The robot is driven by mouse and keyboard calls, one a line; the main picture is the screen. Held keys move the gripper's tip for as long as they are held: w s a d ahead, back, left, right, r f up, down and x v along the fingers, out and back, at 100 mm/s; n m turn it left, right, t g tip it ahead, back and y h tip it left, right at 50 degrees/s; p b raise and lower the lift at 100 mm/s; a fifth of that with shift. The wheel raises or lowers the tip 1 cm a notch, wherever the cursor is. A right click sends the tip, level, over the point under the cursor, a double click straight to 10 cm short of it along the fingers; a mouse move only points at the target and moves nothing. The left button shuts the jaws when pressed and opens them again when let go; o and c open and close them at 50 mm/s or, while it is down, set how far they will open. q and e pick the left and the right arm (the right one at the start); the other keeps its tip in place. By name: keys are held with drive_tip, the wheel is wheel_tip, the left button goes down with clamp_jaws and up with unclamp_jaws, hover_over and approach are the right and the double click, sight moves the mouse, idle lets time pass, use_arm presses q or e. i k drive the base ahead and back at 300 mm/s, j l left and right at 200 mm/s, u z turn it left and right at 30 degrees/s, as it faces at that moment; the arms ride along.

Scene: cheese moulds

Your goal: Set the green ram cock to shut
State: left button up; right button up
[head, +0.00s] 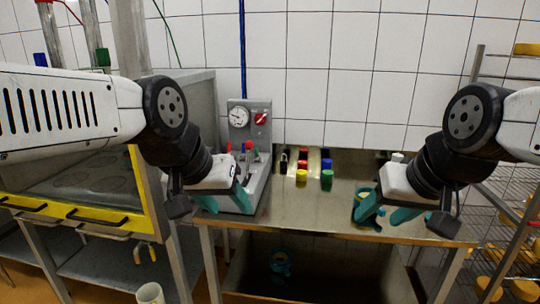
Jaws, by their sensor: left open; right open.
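A grey console (250,125) with a gauge and a red knob stands at the left of the bench. A green piece (103,57) shows on a steel ram at upper left. My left gripper (223,200) is open and empty, in front of the console base and partly covering it. My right gripper (388,213) is open and empty over the right part of the bench.
Red, yellow, green, blue and black small items (302,176) stand on the steel bench (290,210) near the wall. A yellow-framed press cabinet (95,215) is at left. A wire rack (510,200) with cheeses is at right. The bench middle is clear.

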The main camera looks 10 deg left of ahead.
sight(258, 159)
drive_tip(key=u, duration=1)
drive_tip(key=l+z, duration=0.1)
drive_tip(key=z, duration=0.45)
drive_tip(key=i+l, duration=0.1)
drive_tip(key=i, duration=0.4)
drive_tip(key=i+l+u, duration=0.1)
drive_tip(key=i, duration=0.4)
